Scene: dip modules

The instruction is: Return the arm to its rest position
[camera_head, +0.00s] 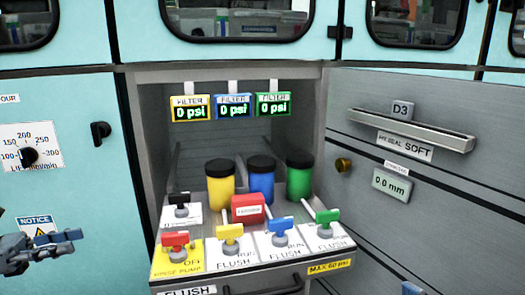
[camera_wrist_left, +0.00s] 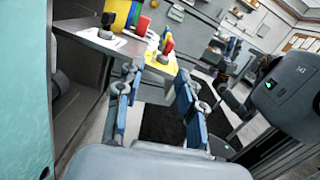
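My left gripper (camera_head: 45,251) is at the left edge of the head view, in front of the blue-green cabinet and left of the open drawer. In the left wrist view its two blue-padded fingers (camera_wrist_left: 158,88) are apart with nothing between them, so it is open and empty. It touches nothing that I can see. A small blue and dark piece at the bottom of the head view may be the tip of my right gripper (camera_head: 411,288); the rest is cut off.
The pulled-out drawer (camera_head: 235,272) holds yellow (camera_head: 221,190), blue (camera_head: 261,182) and green (camera_head: 299,178) canisters and several valve handles. It juts out right of my left gripper and shows in the left wrist view (camera_wrist_left: 95,40). A grey panel (camera_head: 450,140) stands at right.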

